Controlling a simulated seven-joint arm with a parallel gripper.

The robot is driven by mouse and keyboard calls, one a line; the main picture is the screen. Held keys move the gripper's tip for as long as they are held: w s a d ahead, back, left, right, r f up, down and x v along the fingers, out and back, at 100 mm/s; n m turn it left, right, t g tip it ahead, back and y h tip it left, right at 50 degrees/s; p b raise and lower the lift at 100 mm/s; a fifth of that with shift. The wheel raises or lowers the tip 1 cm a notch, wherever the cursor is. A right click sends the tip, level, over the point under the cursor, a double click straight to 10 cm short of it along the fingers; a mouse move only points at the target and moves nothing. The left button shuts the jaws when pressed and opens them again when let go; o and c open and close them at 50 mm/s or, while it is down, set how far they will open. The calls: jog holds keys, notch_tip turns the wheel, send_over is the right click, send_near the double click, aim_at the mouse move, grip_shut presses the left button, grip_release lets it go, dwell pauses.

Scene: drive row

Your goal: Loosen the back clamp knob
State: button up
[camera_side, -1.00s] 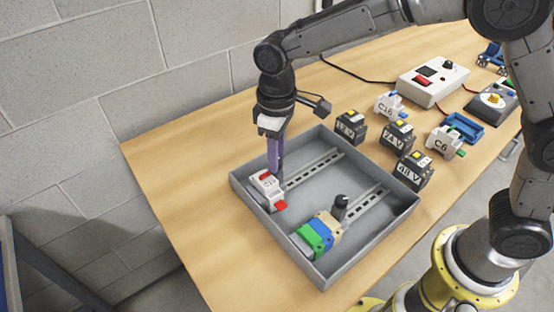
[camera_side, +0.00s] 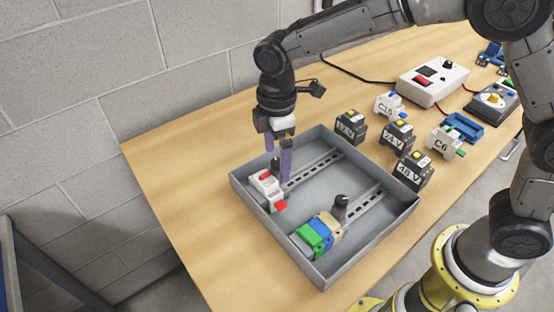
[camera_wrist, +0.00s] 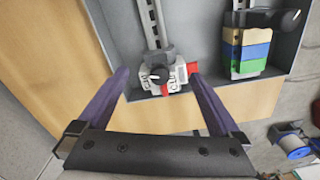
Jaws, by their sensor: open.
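The grey tray (camera_side: 386,219) holds two slotted rails. On the back rail (camera_side: 318,166) sits a white module with red parts (camera_side: 265,188). The back clamp knob (camera_wrist: 158,75), dark with a pale mark, shows beside the module (camera_wrist: 180,77) in the wrist view. In the side view the fingers partly hide it. My gripper (camera_side: 278,165) points down over this end of the back rail, open, with one purple finger on each side of the knob. It also shows in the wrist view (camera_wrist: 159,73). I cannot tell whether either finger touches the knob.
The front rail holds green, blue and beige blocks (camera_side: 318,231) and another black knob (camera_side: 340,203). Several labelled modules (camera_side: 397,137), a blue tray (camera_side: 463,127) and a white switch box (camera_side: 433,81) stand right of the tray. The table's left part (camera_side: 180,165) is clear.

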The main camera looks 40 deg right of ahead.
aim_at(277, 161)
jog(key=shift+r, duration=3.5)
jog(key=s+d+r+m+t, duration=0.35)
jog(key=s+d+r, duration=0.45)
jog(key=d+r, duration=0.4)
jog(key=s+d+f+m+t, duration=0.1)
jog(key=s+d+f+m, duration=0.2)
jog(key=s, duration=0.4)
jog(key=s+d+f+m+t, duration=0.1)
jog(key=s+d+f+m, duration=0.3)
jog(key=s+m, duration=0.4)
jog(key=shift+d+f, duration=0.3)
jog(key=shift+f, duration=0.25)
